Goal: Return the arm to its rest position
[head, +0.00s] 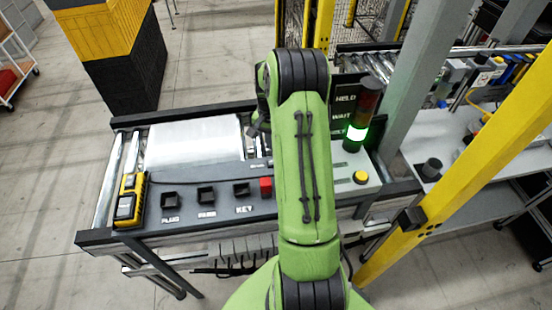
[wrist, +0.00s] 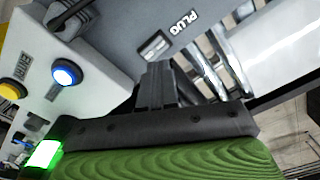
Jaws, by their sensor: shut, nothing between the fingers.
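My green arm (head: 305,170) reaches up the middle of the head view, over the fixture bench. My gripper (wrist: 158,70) shows in the wrist view as two dark fingers together, with nothing between them. In the head view its fingertips are hidden behind the arm. In the wrist view the fingers appear in front of the grey panel, near the slot marked PLUG (wrist: 155,46); I cannot tell the gap between them.
The bench panel (head: 220,215) has labelled sockets, a red block (head: 266,187) and a yellow button (head: 361,177). A lit blue button (wrist: 66,75) shows in the wrist view. A stack light (head: 368,100) glows green. A yellow post (head: 470,165) and grey column (head: 405,75) stand right.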

